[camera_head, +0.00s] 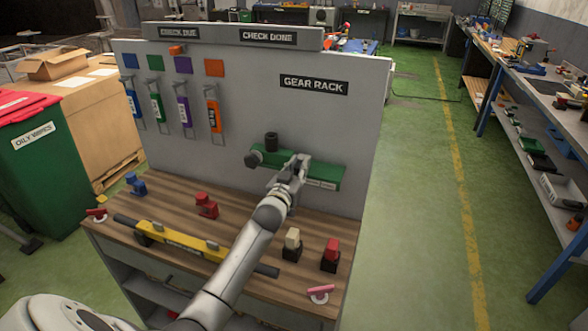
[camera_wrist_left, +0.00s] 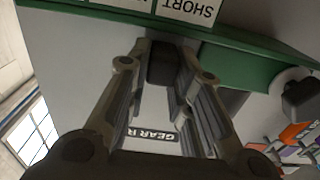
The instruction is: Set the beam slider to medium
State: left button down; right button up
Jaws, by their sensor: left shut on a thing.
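The beam slider is a green bar (camera_head: 325,176) on the upright grey panel, with small white labels along its lower edge. It also shows in the left wrist view (camera_wrist_left: 240,67), where an upside-down label (camera_wrist_left: 188,8) reads SHORT. The other labels there are cut off. My left gripper (camera_head: 300,162) is at the middle of the bar. In the left wrist view its fingers (camera_wrist_left: 168,75) are closed on a black handle (camera_wrist_left: 163,62) at the green bar. The handle's contact with the bar is partly hidden. My right gripper is out of view.
A dark knob (camera_head: 251,160) is at the bar's left end, and a black cylinder (camera_head: 271,141) stands above the bar. Below, the wooden bench (camera_head: 240,281) holds a yellow beam (camera_head: 185,240), red blocks and a cream-topped block (camera_head: 292,244). Tagged tools hang at left.

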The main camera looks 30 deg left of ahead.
pick_arm(q)
jog(key=d, duration=0.2)
jog(key=w+d, duration=0.1)
jog(key=d, duration=0.1)
jog(key=shift+f, duration=0.1)
jog(key=c, duration=1.3)
grip_release()
jog(key=v, duration=1.2)
jog(key=shift+s+a, duration=0.1)
jog(key=shift+f, duration=0.1)
